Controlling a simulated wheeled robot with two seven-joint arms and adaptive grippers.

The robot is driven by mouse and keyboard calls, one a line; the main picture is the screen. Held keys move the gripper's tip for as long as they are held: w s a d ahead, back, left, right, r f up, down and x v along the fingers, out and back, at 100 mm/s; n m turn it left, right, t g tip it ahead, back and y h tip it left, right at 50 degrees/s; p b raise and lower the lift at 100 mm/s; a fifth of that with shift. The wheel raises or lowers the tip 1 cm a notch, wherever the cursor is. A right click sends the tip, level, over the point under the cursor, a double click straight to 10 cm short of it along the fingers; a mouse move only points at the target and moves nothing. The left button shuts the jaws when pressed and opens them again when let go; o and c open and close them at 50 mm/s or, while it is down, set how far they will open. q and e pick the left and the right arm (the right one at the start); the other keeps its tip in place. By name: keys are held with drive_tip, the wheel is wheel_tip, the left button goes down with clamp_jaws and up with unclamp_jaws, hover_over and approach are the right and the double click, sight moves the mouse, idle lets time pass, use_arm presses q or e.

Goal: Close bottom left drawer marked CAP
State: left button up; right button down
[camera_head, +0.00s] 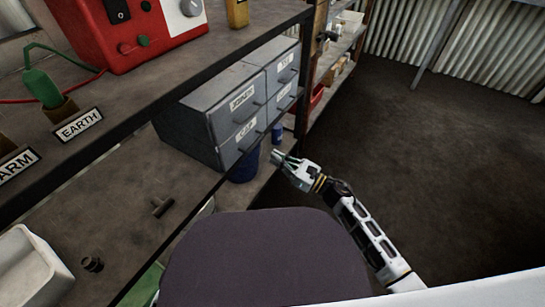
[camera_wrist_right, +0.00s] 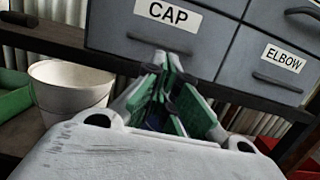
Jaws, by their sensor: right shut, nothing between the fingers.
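The grey drawer cabinet (camera_head: 192,120) stands on the lower shelf, with two rows of labelled drawers. The drawer marked CAP (camera_head: 243,138) is at its bottom left; its front also shows in the right wrist view (camera_wrist_right: 110,25). It looks about flush with the drawer above, but a small gap cannot be ruled out. My right gripper (camera_head: 277,157) is shut and empty, in front of the cabinet. In the right wrist view its fingertips (camera_wrist_right: 162,62) are close below the CAP handle (camera_wrist_right: 150,41); I cannot tell whether they touch it. My left gripper is not in view.
The ELBOW drawer (camera_wrist_right: 275,60) is right of CAP. A blue container (camera_head: 243,168) is below the cabinet, and a white pot (camera_wrist_right: 70,90) shows in the wrist view. A dark seat (camera_head: 265,260) fills the front. Open floor (camera_head: 440,150) lies to the right.

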use_arm(q)
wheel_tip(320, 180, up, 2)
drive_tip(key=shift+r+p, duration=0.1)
drive_tip(key=shift+p, duration=0.7)
use_arm(e)
drive_tip(key=v, duration=0.8)
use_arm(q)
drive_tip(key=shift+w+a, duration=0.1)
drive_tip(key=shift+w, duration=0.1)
use_arm(e)
drive_tip(key=shift+s+d, duration=0.1)
use_arm(q)
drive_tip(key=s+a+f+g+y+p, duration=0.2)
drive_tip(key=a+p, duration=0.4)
drive_tip(key=p, duration=0.5)
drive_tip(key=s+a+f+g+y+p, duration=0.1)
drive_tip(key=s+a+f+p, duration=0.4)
drive_tip(key=p, duration=0.5)
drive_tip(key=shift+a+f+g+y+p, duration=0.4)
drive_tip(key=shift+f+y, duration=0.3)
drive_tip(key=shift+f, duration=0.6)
use_arm(e)
wheel_tip(320, 180, up, 22)
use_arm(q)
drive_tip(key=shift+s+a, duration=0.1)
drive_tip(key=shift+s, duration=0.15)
use_arm(e)
drive_tip(key=shift+r, duration=0.1)
